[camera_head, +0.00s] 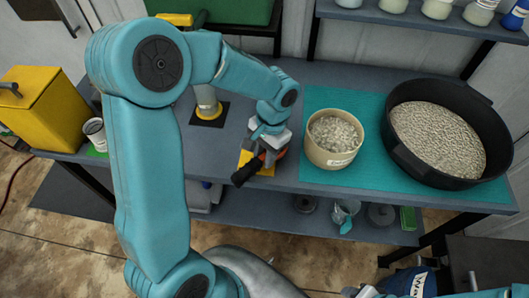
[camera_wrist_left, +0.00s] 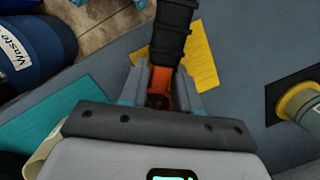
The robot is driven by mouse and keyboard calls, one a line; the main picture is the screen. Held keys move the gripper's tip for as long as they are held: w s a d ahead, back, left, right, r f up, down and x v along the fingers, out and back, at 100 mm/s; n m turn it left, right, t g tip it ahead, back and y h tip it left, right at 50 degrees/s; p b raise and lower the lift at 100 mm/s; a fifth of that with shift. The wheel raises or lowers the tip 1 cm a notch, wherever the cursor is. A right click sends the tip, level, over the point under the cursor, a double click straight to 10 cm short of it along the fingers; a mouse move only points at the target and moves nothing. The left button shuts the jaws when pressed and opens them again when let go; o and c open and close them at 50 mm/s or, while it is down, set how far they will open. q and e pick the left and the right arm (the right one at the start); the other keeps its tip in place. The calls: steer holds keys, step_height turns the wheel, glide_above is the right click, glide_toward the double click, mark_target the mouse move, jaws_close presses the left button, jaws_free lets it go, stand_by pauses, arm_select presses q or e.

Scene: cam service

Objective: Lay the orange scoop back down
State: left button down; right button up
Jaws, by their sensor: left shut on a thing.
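My left gripper (camera_head: 266,150) reaches down over the near edge of the grey bench. It is shut on the orange scoop (camera_wrist_left: 158,82), whose orange part sits between the two fingers in the left wrist view. The scoop's black handle (camera_head: 246,172) points toward me, over a yellow pad (camera_head: 262,167). The pad also shows beside the handle in the left wrist view (camera_wrist_left: 203,58). The gripper hides much of the scoop, and I cannot tell whether it touches the pad. My right gripper is not in view.
Right of the gripper, a cream tub (camera_head: 322,160) of pale granules stands close by on a teal mat (camera_head: 364,172). A wide black pan (camera_head: 401,160) of grain lies beyond it. A white cup (camera_head: 95,133) and yellow bin (camera_head: 50,108) stand left. A lower shelf holds small items.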

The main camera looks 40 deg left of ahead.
arm_select(q)
steer(key=shift+f+b, duration=0.55)
steer(key=shift+f, duration=0.15)
stand_by(0.4)
steer(key=c, duration=0.7)
jaws_free()
steer(key=shift+c, duration=0.2)
steer(key=shift+r, duration=0.1)
steer(key=shift+w+r+p, duration=0.25)
steer(key=shift+r+p, duration=0.8)
steer(key=shift+r, duration=0.25)
steer(key=shift+w+r+p, duration=0.2)
steer(key=shift+r+p, duration=0.9)
steer(key=shift+r, duration=0.15)
steer(key=shift+w+r+p, duration=0.25)
steer(key=shift+r+p, duration=0.8)
steer(key=shift+r, duration=0.25)
step_height(320, 180, up, 16)
steer(key=w, duration=0.3)
steer(key=shift+d+b, duration=0.25)
steer(key=shift+b, duration=0.2)
